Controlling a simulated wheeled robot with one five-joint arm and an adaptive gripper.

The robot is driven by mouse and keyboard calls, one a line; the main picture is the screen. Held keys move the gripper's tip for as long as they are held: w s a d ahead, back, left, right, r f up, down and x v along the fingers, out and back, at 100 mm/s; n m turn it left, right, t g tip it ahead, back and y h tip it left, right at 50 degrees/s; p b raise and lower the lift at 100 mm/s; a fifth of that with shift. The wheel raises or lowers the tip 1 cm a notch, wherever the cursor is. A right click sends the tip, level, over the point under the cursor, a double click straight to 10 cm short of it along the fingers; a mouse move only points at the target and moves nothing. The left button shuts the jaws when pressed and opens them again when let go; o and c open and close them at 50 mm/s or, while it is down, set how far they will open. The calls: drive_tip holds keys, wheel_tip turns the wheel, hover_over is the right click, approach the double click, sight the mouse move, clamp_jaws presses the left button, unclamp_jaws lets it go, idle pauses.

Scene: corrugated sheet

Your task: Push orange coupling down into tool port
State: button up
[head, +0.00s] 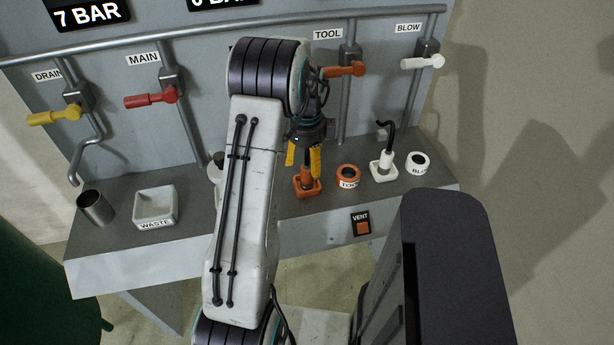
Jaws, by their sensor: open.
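The orange coupling (306,174) stands upright in a square orange base (308,190) on the bench, with a dark part rising from its top. My gripper (304,161) points down above it, its two yellow fingers apart on either side of the dark part. I cannot tell whether the fingers touch it. The tool port, a round orange ring labelled TOOL (347,177), sits just right of the square base. Its opening looks dark and empty.
A white coupling (386,161) in a square base and a white BLOW ring (419,162) stand to the right. A WASTE tray (155,207) and a metal cup (95,207) are at left. Lever valves, including the orange TOOL lever (345,70), line the back panel. A VENT button (362,227) is in front.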

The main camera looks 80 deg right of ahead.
sight(307, 178)
drive_tip(key=shift+f+p, duration=0.75)
drive_tip(key=shift+f, duration=2.45)
clamp_jaws()
